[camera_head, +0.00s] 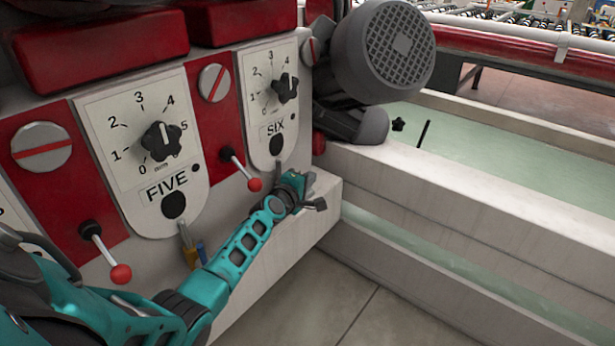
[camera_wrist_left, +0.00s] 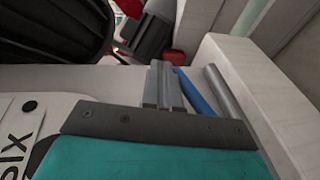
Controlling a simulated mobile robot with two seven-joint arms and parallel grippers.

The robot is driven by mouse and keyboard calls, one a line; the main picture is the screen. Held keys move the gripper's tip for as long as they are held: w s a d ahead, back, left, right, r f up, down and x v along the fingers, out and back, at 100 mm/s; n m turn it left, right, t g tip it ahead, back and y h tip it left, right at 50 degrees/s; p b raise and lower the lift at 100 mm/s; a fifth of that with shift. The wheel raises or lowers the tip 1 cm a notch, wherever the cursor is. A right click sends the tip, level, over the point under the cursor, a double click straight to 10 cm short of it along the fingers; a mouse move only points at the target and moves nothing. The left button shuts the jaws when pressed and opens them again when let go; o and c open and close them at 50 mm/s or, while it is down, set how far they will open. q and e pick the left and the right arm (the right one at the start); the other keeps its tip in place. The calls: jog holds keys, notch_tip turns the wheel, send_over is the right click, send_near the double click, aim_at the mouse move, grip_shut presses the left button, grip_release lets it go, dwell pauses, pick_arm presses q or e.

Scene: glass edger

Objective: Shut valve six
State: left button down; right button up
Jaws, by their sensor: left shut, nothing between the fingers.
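The white panel marked SIX (camera_head: 262,92) carries a black star-shaped dial knob (camera_head: 285,88), and a round black plug sits below the lettering. A lever with a red ball (camera_head: 254,184) sticks out on the red strip left of this panel. No part is plainly labelled as the valve. My left gripper (camera_head: 299,188) is just below and right of the SIX panel, near the corner of the white ledge. In the left wrist view its fingers (camera_wrist_left: 163,86) are shut and empty, beside a blue tube (camera_wrist_left: 198,92) and a grey tube (camera_wrist_left: 223,92). Whether they touch cannot be told.
The panel marked FIVE (camera_head: 150,150) stands to the left, with another red-ball lever (camera_head: 120,273). A large grey motor (camera_head: 383,48) overhangs at upper right. A white trough wall (camera_head: 460,190) runs right from the machine. Bare floor (camera_head: 385,315) lies in front.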

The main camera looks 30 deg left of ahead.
pick_arm(q)
jog(key=shift+w+f+g+p, duration=0.15)
jog(key=shift+f+g+p, duration=0.05)
jog(key=shift+g+p, duration=0.2)
dwell(0.4)
dwell(0.4)
jog(key=a+p+v, duration=0.1)
jog(key=p+v, duration=0.2)
jog(key=v, duration=0.4)
jog(key=shift+s+d, duration=0.25)
jog(key=shift+d, duration=0.25)
